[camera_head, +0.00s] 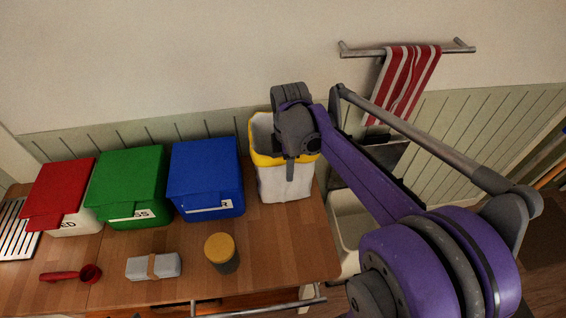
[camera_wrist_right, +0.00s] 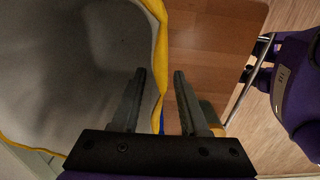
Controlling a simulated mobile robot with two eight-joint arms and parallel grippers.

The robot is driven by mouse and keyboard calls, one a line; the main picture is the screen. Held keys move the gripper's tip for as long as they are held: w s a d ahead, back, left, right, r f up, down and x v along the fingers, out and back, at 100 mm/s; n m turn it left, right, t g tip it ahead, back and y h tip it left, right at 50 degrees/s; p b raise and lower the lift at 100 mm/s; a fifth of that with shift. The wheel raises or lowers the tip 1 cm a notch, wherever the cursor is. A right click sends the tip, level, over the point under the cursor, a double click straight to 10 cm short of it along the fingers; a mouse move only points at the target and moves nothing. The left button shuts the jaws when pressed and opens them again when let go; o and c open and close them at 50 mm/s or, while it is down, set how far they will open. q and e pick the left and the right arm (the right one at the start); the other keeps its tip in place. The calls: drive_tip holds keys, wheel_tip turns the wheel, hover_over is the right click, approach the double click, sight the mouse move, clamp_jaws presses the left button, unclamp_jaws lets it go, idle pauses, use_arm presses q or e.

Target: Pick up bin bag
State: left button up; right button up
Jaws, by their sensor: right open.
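The bin bag (camera_head: 285,186) is a white, open-topped bag with a yellow band at its rim. It stands upright on the wooden counter, right of the blue-lidded bin. My right gripper (camera_head: 290,172) points down at its front rim and hides part of the yellow band. In the right wrist view the bag's grey inside (camera_wrist_right: 70,75) fills the left. My right gripper (camera_wrist_right: 159,75) is open there, and the yellow rim passes between its two fingers in the picture. I cannot tell whether they touch it. My left gripper is not in view.
Red (camera_head: 62,186), green (camera_head: 128,178) and blue (camera_head: 206,178) lidded bins stand left of the bag. A yellow-lidded jar (camera_head: 221,252), a banded grey block (camera_head: 154,267) and a red scoop (camera_head: 75,274) lie in front. A striped towel (camera_head: 405,80) hangs on a wall rail.

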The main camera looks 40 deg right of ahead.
clamp_jaws()
idle(1.3)
